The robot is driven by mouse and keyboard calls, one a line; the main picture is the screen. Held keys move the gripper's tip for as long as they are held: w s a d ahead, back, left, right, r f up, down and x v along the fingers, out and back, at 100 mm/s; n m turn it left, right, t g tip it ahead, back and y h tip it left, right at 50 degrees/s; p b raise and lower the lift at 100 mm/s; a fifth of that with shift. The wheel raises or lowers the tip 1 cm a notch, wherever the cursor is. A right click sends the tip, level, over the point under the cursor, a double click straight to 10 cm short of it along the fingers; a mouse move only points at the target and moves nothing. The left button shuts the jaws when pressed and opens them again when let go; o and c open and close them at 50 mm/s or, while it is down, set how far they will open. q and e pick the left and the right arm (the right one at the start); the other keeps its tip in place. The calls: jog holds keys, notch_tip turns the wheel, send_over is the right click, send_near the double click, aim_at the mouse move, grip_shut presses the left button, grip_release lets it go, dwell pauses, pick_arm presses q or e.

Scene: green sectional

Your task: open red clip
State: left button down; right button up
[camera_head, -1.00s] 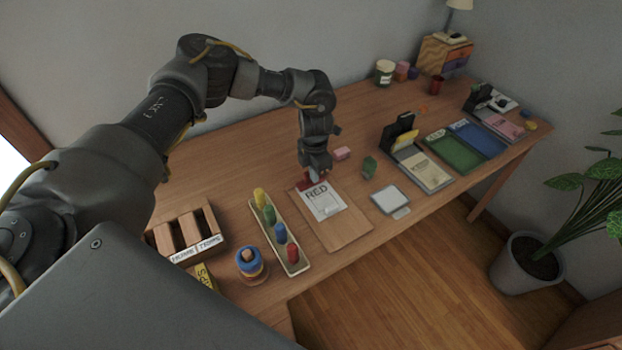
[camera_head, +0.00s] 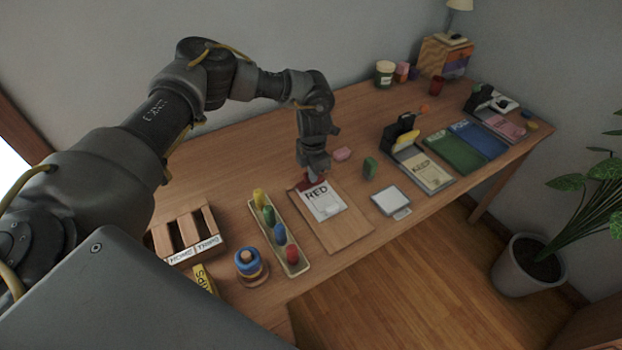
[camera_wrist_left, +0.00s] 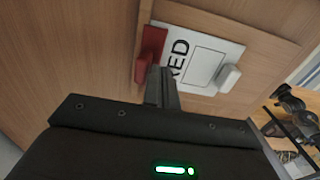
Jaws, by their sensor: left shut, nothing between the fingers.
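A wooden clipboard (camera_head: 345,232) lies on the desk and bears a white sheet (camera_head: 325,205) marked RED. The red clip (camera_wrist_left: 151,50) sits at the sheet's edge on the board. In the head view the red clip (camera_head: 306,184) is mostly hidden behind my gripper. My left gripper (camera_head: 312,175) points down over the clip. In the left wrist view its shut fingers (camera_wrist_left: 161,88) reach the lower end of the clip, with nothing between them. I cannot tell whether they touch the clip. My right gripper is not in view.
A peg tray (camera_head: 280,240) with coloured pegs and a ring stack (camera_head: 248,264) stand left of the board. A white pad (camera_head: 389,200), a green block (camera_head: 369,168) and a pink block (camera_head: 342,154) lie to its right. A white object (camera_wrist_left: 229,78) lies on the sheet.

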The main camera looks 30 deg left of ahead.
aim_at(313, 186)
pick_arm(q)
jog(key=shift+w+a+b, duration=0.35)
jog(key=shift+a+b, duration=0.1)
jog(key=shift+a, duration=0.25)
jog(key=shift+s+d+r+p, duration=0.1)
jog(key=shift+d+r+p, duration=0.2)
jog(key=shift+p, duration=0.2)
jog(key=shift+s+d+r+p, duration=0.25)
jog(key=shift+s+d+p, duration=0.05)
jog(key=shift+d+p, duration=0.15)
notch_tip(313, 186, up, 6)
jog(key=p, duration=0.4)
dwell(0.5)
